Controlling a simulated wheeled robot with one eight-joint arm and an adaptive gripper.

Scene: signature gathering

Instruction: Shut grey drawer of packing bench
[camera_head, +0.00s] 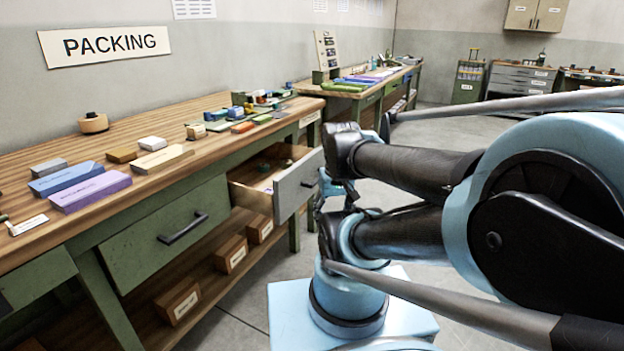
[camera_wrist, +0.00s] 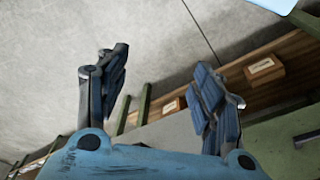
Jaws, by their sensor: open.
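The grey drawer (camera_head: 298,184) of the packing bench (camera_head: 105,245) is pulled out, its front standing away from the bench's green frame. Its wooden inside shows, with a few small items in it. My gripper (camera_head: 332,188) is just right of the drawer front in the head view, partly hidden by my own arm; whether it touches the front cannot be told. In the wrist view my gripper (camera_wrist: 160,88) is open, its two fingers wide apart with nothing between them. A grey surface (camera_wrist: 170,132) lies behind the fingers, perhaps the drawer.
A green drawer (camera_head: 165,235) with a dark handle sits left of the grey one. Boxes (camera_head: 180,300) stand on the lower shelf, and one shows in the wrist view (camera_wrist: 264,68). Several packages (camera_head: 90,190) lie on the bench top. The floor (camera_head: 238,325) beside the bench is clear.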

